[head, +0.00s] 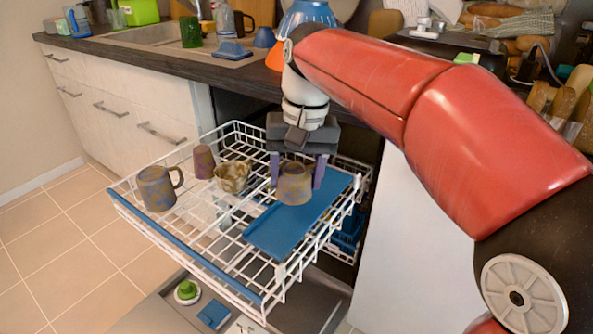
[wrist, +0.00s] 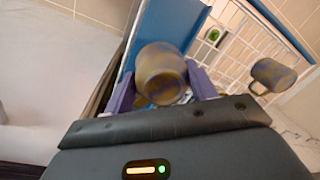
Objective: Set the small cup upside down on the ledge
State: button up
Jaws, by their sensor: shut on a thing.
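The small cup (head: 295,187), mottled brown and grey-blue, is between the purple fingers of my gripper (head: 297,172), which is shut on it. In the wrist view the cup (wrist: 160,72) sits between both fingertips (wrist: 163,88), and its upward end looks like a closed base, so it appears upside down. The ledge is a flat blue panel (head: 272,234) along the right side of the white wire rack; it also shows in the wrist view (wrist: 165,18). The cup is over or on the ledge; I cannot tell whether they touch.
The pulled-out white rack (head: 190,229) also holds a handled mug (head: 157,189), a small brown cup (head: 204,161) and a patterned bowl-like cup (head: 232,177) left of my gripper. The dark countertop (head: 150,50) edges the space behind. The ledge's front part is clear.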

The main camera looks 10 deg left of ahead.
jog(key=shift+f+b, duration=1.35)
jog(key=shift+f, duration=1.15)
jog(key=shift+f, duration=0.25)
jog(key=o, duration=1.8)
jog(key=shift+c, duration=0.2)
jog(key=shift+r, duration=0.1)
